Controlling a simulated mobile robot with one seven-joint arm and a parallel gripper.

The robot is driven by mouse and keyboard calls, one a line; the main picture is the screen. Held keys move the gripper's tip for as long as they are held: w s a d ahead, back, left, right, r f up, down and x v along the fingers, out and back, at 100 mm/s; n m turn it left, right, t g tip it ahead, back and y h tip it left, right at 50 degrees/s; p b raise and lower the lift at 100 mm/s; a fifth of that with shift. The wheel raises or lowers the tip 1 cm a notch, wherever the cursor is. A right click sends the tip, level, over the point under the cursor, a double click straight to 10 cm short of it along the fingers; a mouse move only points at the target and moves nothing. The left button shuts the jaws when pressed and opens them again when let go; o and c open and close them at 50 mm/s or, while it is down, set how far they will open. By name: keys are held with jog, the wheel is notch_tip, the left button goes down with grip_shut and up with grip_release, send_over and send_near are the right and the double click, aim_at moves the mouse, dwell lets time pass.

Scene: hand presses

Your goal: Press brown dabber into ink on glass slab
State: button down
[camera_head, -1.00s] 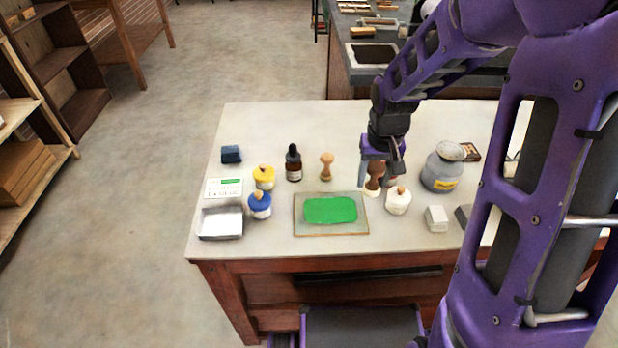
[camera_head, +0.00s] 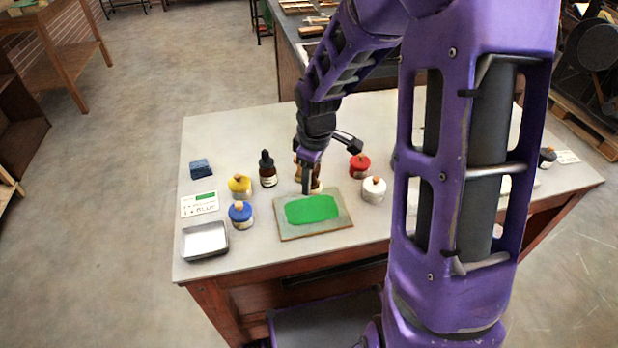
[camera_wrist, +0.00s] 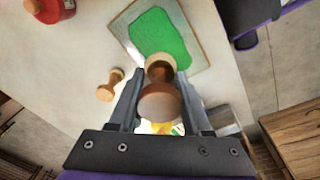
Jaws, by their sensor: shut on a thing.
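My gripper (camera_head: 309,186) is shut on the brown dabber, which shows between the fingers in the wrist view (camera_wrist: 160,100). In the head view the dabber is mostly hidden behind the gripper. The glass slab (camera_head: 340,222) lies flat on the table with a patch of green ink (camera_head: 312,209) spread on it. The gripper is at the far edge of the slab, beyond the ink. In the wrist view the dabber's pale base overlaps the edge of the green ink (camera_wrist: 158,38); I cannot tell whether it touches the slab.
Blue (camera_head: 240,214), yellow (camera_head: 240,185), red (camera_head: 360,166) and white (camera_head: 374,190) jars stand around the slab. A dark dropper bottle (camera_head: 267,169) stands behind it, a metal tray (camera_head: 205,241) at left. A lighter wooden dabber (camera_wrist: 109,86) stands near the gripper.

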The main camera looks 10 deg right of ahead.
jog(key=n, duration=0.5)
jog(key=shift+f, duration=0.2)
jog(key=n, duration=0.5)
jog(key=shift+a+f+p, duration=0.15)
jog(key=shift+f+p, duration=0.1)
jog(key=shift+p, duration=0.1)
jog(key=shift+f, duration=0.95)
notch_tip(320, 180, down, 4)
jog(key=b, duration=0.3)
jog(key=shift+b, duration=0.3)
jog(key=shift+f+b, duration=0.3)
jog(key=shift+f, duration=0.45)
dwell(0.4)
notch_tip(320, 180, up, 5)
jog(key=p, duration=0.4)
jog(key=shift+r+p, duration=0.15)
jog(key=shift+p, duration=0.2)
jog(key=shift+r, duration=0.9)
